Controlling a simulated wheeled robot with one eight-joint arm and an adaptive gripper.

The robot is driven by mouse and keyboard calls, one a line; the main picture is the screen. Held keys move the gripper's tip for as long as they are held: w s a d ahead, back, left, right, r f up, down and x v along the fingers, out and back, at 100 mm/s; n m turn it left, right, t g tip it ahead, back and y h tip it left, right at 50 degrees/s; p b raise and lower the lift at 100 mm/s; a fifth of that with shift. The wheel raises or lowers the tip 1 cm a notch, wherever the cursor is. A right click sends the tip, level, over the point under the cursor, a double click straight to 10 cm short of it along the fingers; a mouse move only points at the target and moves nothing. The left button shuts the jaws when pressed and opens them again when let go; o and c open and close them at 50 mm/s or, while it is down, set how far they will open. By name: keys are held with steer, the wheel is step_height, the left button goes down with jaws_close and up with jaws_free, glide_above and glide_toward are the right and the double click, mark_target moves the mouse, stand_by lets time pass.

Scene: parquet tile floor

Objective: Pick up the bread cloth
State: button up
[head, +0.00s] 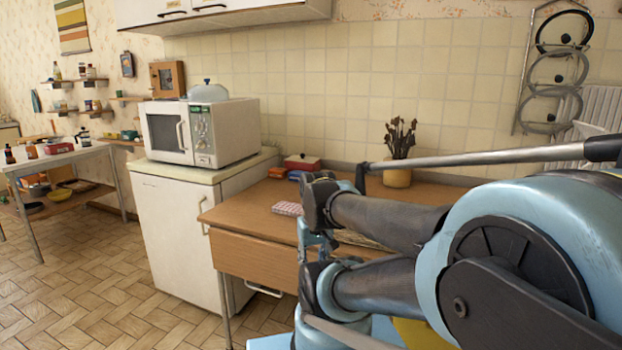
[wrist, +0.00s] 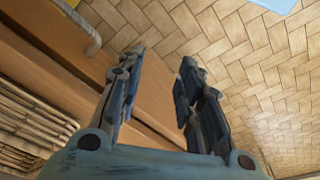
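A small folded cloth with a pink-and-white check (head: 288,208), which looks like the bread cloth, lies on the wooden table (head: 245,216) near its left front part. My gripper (wrist: 161,56) is open, with nothing visible between its fingers in the wrist view. There it is over the table's front edge and drawer front, with floor beyond. The cloth does not show in the wrist view. In the head view my arm covers the right part of the table.
A woven item (wrist: 30,120) lies at the left of the wrist view. A red box with a pale lid (head: 301,162) and a plant pot (head: 397,177) stand at the table's back. A white microwave (head: 200,130) stands on the cabinet (head: 172,236).

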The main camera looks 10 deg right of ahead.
steer(key=shift+w+d, duration=0.2)
steer(key=shift+w, duration=0.25)
steer(key=shift+o, duration=1)
steer(key=o, duration=0.9)
steer(key=shift+s+d+r+m, duration=0.1)
steer(key=shift+s+r+m, duration=0.1)
steer(key=shift+r+m, duration=0.35)
steer(key=shift+o, duration=0.3)
steer(key=shift+w+d+r+m, duration=0.15)
steer(key=shift+w+r+m, duration=0.2)
steer(key=shift+w+r, duration=0.3)
step_height(320, 180, up, 10)
steer(key=f+m+g, duration=0.1)
steer(key=m+g, duration=0.1)
steer(key=m, duration=2.3)
glide_above(294, 206)
steer(key=shift+s+f, duration=0.2)
steer(key=shift+f, duration=3.95)
steer(key=shift+f, duration=1.05)
